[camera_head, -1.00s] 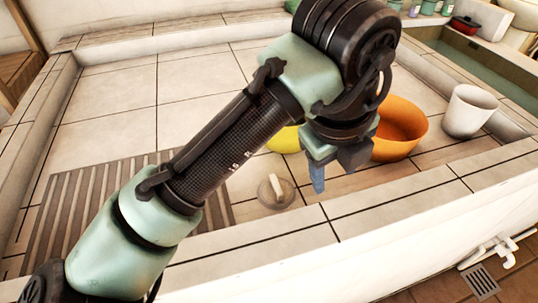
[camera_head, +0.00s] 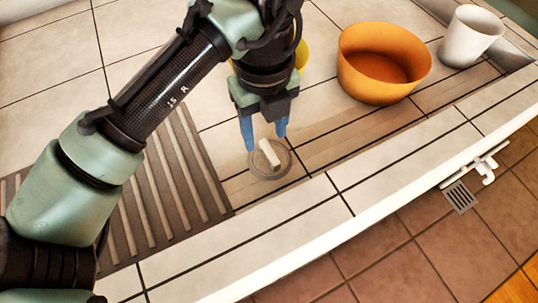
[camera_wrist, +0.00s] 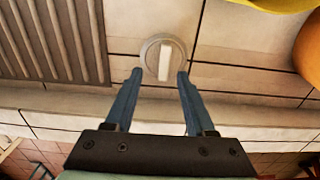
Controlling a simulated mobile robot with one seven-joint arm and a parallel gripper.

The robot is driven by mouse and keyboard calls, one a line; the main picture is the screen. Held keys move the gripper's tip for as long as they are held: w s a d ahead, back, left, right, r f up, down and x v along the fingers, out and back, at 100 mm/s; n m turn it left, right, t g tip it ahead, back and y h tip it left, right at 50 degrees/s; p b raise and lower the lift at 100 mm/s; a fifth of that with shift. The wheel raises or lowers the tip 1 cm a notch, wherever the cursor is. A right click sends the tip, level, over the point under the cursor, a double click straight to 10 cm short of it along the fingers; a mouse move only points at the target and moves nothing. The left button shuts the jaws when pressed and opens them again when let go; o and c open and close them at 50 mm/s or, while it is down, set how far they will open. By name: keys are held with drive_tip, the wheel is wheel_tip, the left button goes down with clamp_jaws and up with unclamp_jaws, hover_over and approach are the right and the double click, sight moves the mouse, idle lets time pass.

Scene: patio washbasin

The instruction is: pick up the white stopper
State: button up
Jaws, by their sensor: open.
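The white stopper (camera_head: 269,153) is a small upright-looking white bar on a round grey disc (camera_head: 268,172), which lies on the tiled basin floor near the front ledge. In the wrist view the white stopper (camera_wrist: 165,62) shows just beyond and between the fingertips. My gripper (camera_head: 264,140) is open and empty, with its blue fingers pointing down over the disc's back edge. In the wrist view my gripper (camera_wrist: 160,75) has a finger to each side of the bar. I cannot tell whether the fingertips touch the disc.
An orange bowl (camera_head: 350,75) and a white cup (camera_head: 470,35) stand to the right. A yellow bowl (camera_head: 301,55) is partly hidden behind my gripper. A slatted brown rack (camera_head: 165,190) lies to the left. The raised tiled ledge (camera_head: 400,165) runs along the front.

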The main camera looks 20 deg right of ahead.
sight(268, 148)
drive_tip(key=f, duration=0.2)
drive_tip(key=f+b, duration=0.1)
drive_tip(key=f, duration=0.1)
drive_tip(key=f+b, duration=0.1)
drive_tip(key=f, duration=0.1)
drive_tip(key=shift+w+d, duration=0.25)
drive_tip(key=shift+d, duration=0.1)
drive_tip(key=shift+r, duration=0.1)
clamp_jaws()
